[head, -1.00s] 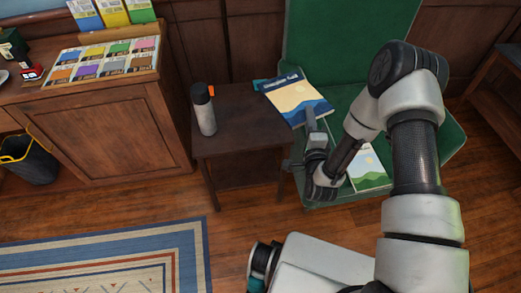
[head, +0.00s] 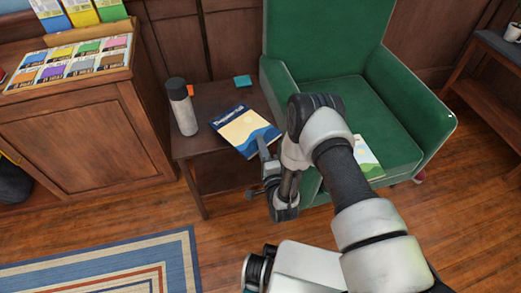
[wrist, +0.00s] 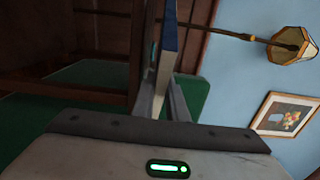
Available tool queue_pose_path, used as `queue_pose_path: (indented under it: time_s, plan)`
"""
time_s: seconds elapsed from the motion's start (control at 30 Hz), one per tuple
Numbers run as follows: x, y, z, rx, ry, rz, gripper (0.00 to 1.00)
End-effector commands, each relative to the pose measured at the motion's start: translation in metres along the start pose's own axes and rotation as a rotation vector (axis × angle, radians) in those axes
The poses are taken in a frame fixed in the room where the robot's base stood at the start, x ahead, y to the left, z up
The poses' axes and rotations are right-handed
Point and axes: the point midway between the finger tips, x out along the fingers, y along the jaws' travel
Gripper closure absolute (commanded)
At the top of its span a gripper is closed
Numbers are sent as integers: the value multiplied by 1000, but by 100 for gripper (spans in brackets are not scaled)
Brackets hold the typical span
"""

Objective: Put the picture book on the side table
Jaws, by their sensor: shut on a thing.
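A picture book (head: 243,130) with a blue and cream cover is held by my gripper (head: 266,150) at its near right edge. In the head view the book overlaps the right part of the dark wooden side table (head: 212,100). I cannot tell whether it touches the tabletop. In the wrist view the book (wrist: 166,52) shows edge-on between the two fingers (wrist: 165,98) of my gripper. A second book (head: 366,158) with a green landscape cover lies on the green armchair, partly hidden by my arm.
A grey bottle with a black cap (head: 181,107) stands at the table's left side. A small orange item (head: 190,90) and a teal item (head: 243,81) lie near its back. The green armchair (head: 375,105) stands close on the right, a wooden cabinet (head: 85,125) on the left.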

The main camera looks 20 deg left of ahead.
Motion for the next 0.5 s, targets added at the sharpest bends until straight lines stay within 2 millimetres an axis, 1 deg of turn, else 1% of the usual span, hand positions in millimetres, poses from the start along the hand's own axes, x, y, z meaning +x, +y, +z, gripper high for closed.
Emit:
queue_pose_path:
  time_s: [0.03,0.1,0.17,0.37,0.5]
  plan:
    - [0,12,0,0,-1,0,100]
    - [0,21,0,-1,0,0,100]
    - [0,23,0,-1,1,-1,100]
    - [0,22,-1,0,1,-1,100]
    - [0,27,-1,1,2,-1,100]
